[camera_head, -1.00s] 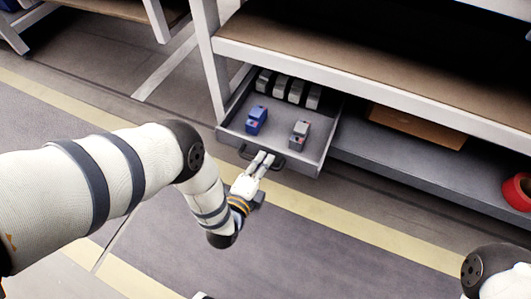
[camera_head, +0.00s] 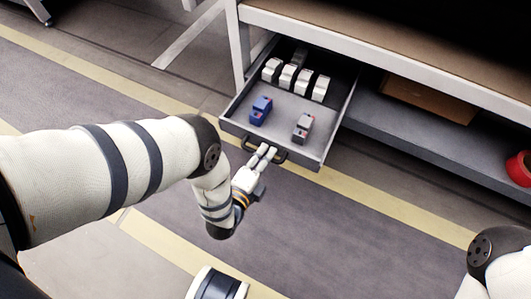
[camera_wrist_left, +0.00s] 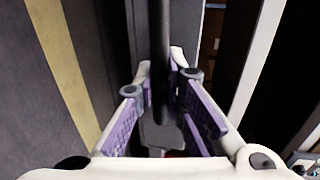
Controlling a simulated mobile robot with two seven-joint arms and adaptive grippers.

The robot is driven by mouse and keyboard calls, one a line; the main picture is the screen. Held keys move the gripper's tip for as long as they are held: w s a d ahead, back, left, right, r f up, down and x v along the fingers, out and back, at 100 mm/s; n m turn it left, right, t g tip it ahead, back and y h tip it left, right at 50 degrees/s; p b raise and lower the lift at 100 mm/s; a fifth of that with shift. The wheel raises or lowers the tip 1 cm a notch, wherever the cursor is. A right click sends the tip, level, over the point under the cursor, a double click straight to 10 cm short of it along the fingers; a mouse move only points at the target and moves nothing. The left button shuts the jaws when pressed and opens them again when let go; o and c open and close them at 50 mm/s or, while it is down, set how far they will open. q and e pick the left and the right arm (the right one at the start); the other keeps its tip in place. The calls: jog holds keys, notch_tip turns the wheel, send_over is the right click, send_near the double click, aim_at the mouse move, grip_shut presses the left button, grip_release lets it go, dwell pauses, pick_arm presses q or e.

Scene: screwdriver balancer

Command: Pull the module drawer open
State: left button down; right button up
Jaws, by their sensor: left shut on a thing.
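The grey module drawer (camera_head: 325,129) stands pulled out from under the workbench in the head view. Inside it are a row of white and black modules (camera_head: 294,79) at the back, a blue module (camera_head: 260,110) and a grey module (camera_head: 302,128) nearer the front. The dark handle (camera_head: 279,155) is on the drawer's front. My left gripper (camera_head: 266,152) is shut on this handle, and the handle bar (camera_wrist_left: 160,60) runs between its fingers in the left wrist view. My right gripper is out of view; only part of my right arm shows at the lower right.
The workbench (camera_head: 400,78) stands above the drawer. A lower shelf (camera_head: 400,140) to the right holds a brown cardboard box (camera_head: 428,100) and a red round object (camera_head: 519,168). The floor in front of the drawer is clear, with a yellow line (camera_head: 400,215) across it.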

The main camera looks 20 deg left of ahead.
pick_arm(q)
jog(key=c, duration=1.9)
grip_release()
jog(key=v, duration=1.2)
jog(key=shift+d, duration=0.1)
